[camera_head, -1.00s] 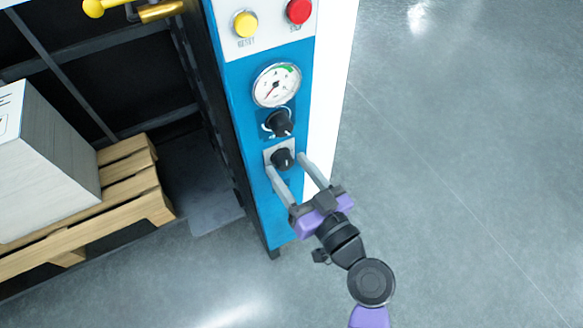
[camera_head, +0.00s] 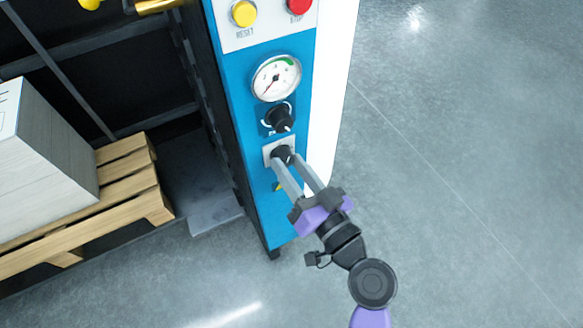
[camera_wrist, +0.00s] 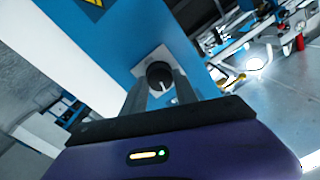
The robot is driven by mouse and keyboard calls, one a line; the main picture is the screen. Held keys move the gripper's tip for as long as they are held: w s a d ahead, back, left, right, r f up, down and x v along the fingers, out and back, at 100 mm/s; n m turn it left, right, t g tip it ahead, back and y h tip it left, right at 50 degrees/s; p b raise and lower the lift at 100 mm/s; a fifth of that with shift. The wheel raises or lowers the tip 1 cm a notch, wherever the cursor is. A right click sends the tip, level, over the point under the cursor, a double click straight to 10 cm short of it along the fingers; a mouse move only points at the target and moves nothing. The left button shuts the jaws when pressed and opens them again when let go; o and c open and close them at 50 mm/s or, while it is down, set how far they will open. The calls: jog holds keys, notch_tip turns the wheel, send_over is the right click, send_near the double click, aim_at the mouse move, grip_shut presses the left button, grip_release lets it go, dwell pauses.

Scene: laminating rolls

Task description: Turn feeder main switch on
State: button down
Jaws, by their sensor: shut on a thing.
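The feeder main switch (camera_head: 281,153) is a black rotary knob on a light square plate, low on the blue panel (camera_head: 262,200). It also shows in the wrist view (camera_wrist: 159,75), with a pale pointer mark on its face. My gripper (camera_head: 288,162) reaches it from the lower right. Its two grey fingers are closed on the sides of the knob, one on each side. The fingertips hide part of the knob in the head view. In the wrist view the fingers (camera_wrist: 158,88) flank the knob.
Above the switch are another black knob (camera_head: 279,118), a round gauge (camera_head: 276,78), a yellow button (camera_head: 244,13) and a red button (camera_head: 298,8). A wooden pallet (camera_head: 120,205) with a stack of sheets (camera_head: 50,165) stands at left. The floor at right is clear.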

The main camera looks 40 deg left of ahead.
jog(key=m, duration=0.4)
jog(key=shift+f, duration=0.1)
jog(key=m, duration=0.3)
jog(key=shift+m, duration=0.3)
jog(key=m+t, duration=0.1)
jog(key=m, duration=0.3)
jog(key=shift+m+p, duration=0.9)
jog(key=shift+m, duration=1)
jog(key=shift+f, duration=0.1)
jog(key=c, duration=1)
grip_release()
jog(key=shift+o, duration=0.2)
jog(key=shift+s, duration=0.1)
